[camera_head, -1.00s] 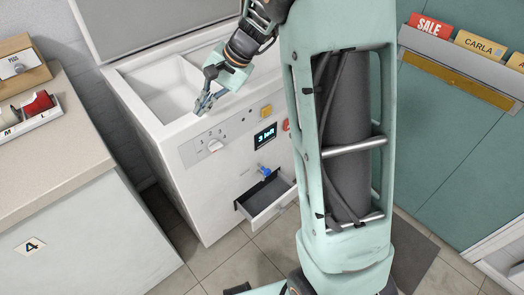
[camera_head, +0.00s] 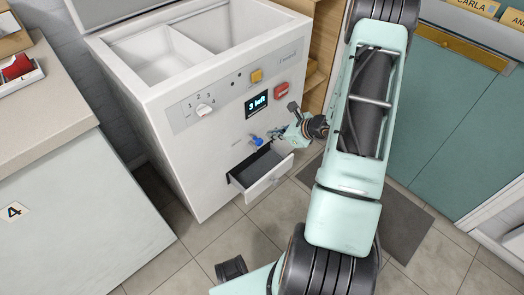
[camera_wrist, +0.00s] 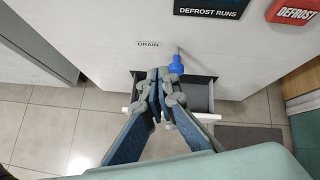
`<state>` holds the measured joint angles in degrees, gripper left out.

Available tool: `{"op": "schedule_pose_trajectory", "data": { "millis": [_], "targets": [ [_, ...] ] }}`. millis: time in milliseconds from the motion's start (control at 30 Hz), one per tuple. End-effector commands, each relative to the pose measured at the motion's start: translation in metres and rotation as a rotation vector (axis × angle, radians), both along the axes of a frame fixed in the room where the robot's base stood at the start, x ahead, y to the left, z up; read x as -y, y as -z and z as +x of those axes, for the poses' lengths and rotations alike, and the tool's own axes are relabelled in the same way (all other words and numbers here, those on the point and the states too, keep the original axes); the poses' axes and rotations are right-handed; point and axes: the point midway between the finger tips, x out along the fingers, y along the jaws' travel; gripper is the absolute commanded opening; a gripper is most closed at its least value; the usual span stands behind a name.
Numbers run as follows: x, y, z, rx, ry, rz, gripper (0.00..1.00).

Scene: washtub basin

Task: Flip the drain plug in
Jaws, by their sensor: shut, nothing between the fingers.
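The blue drain plug (camera_head: 257,140) sits low on the white front of the washtub (camera_head: 207,143), just above an open drawer. In the wrist view the blue plug (camera_wrist: 176,66) is beside a label reading DRAIN (camera_wrist: 148,44), with a thin grey piece above it. My gripper (camera_head: 275,134) is right of the plug in the head view, close to the front panel. In the wrist view its fingertips (camera_wrist: 159,76) are together and empty, just left of and below the plug. I cannot tell whether they touch it.
The small drawer (camera_head: 265,178) stands open below the plug. A dial (camera_head: 204,110), a yellow button (camera_head: 256,76), a display reading "3 left" (camera_head: 257,102) and a red button (camera_head: 281,91) are above. A counter (camera_head: 45,100) stands left and teal cabinets (camera_head: 450,120) stand right.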

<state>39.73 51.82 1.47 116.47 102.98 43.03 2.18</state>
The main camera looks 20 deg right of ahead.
Motion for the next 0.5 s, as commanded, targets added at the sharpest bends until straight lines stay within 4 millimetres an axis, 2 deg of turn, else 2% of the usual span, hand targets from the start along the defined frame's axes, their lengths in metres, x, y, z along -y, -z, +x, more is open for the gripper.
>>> {"op": "schedule_pose_trajectory", "data": {
  "millis": [33,200,333,500],
  "targets": [
    [0.012,0.018,-0.010,-0.023,0.073,0.034,0.00],
    [0.036,0.049,-0.032,-0.075,0.247,0.109,0.00],
    [0.044,0.059,-0.041,-0.093,0.307,0.135,0.00],
    [0.046,0.061,-0.042,-0.096,0.320,0.142,0.00]
  ]
}}
